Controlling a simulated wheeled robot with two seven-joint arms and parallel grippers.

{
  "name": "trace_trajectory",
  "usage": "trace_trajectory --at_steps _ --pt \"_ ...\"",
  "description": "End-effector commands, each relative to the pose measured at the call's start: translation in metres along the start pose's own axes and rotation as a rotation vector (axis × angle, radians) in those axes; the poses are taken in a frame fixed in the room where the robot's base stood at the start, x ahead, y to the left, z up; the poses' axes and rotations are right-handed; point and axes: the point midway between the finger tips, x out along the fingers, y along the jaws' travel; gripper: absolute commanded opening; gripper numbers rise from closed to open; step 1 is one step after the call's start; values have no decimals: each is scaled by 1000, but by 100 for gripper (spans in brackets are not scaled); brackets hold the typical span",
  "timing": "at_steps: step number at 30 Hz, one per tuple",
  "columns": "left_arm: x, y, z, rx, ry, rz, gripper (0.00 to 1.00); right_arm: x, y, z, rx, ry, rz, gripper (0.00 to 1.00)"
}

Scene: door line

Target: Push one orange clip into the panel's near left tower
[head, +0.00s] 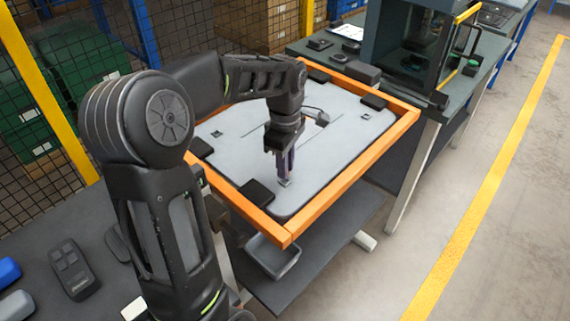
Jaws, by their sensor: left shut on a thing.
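The pale grey panel (340,155) lies flat inside an orange frame (325,203). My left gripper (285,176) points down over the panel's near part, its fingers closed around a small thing. That thing is almost wholly hidden between the fingers; no orange shows, so I cannot make out the clip itself. A small light grey tower (285,184) shows right at the fingertips, at the near left of the panel. Whether the held thing touches or sits in the tower I cannot tell. My right gripper is not in view.
Other small towers stand on the panel at the far left (218,133) and far right (366,116). Black pads (257,192) hold the panel's edges. A grey tray (272,256) hangs below the frame's near side. A dark bench (60,245) with a black handset (74,270) lies at left.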

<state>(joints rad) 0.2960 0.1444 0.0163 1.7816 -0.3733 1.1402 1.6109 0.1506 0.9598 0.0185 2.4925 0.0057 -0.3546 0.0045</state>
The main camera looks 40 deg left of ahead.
Motion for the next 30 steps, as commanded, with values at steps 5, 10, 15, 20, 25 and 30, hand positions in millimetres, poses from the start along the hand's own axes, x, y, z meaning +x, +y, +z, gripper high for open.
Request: trace_trajectory --at_steps 5,10,15,20,25,30 --pt "0 0 0 0 0 0 0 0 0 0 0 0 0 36" --pt "0 0 0 0 0 0 0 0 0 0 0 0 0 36" --pt "0 0 0 0 0 0 0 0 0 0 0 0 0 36" --pt "2 0 0 0 0 0 0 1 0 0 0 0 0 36" --pt "4 0 0 1 0 0 0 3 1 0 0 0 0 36" --pt "7 0 0 1 0 0 0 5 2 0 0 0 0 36"
